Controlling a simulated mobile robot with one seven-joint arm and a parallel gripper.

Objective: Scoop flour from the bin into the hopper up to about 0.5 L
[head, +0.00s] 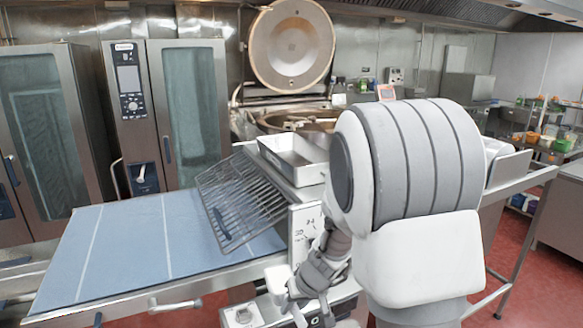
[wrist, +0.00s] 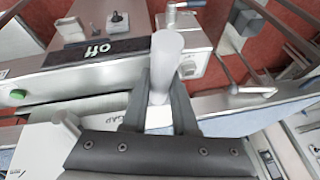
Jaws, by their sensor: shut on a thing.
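My gripper (wrist: 160,105) is shut on a pale, rounded, handle-like thing (wrist: 168,50), which stands up between the dark fingers in the wrist view. I cannot tell whether it is the scoop's handle; no scoop bowl or flour shows. In the head view my gripper (head: 303,290) is low in front of the machine, partly hidden by my arm, with a white piece (head: 277,279) beside it. An open metal tray (head: 293,160), possibly the hopper, sits on top of the machine. I cannot make out the flour bin in either view.
A blue belt table (head: 130,250) extends left of the machine, with a wire guard (head: 240,200) tilted over it. A large kettle with its lid (head: 290,48) raised stands behind. Tall ovens (head: 180,110) line the left. The wrist view shows a panel reading "off" (wrist: 98,50).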

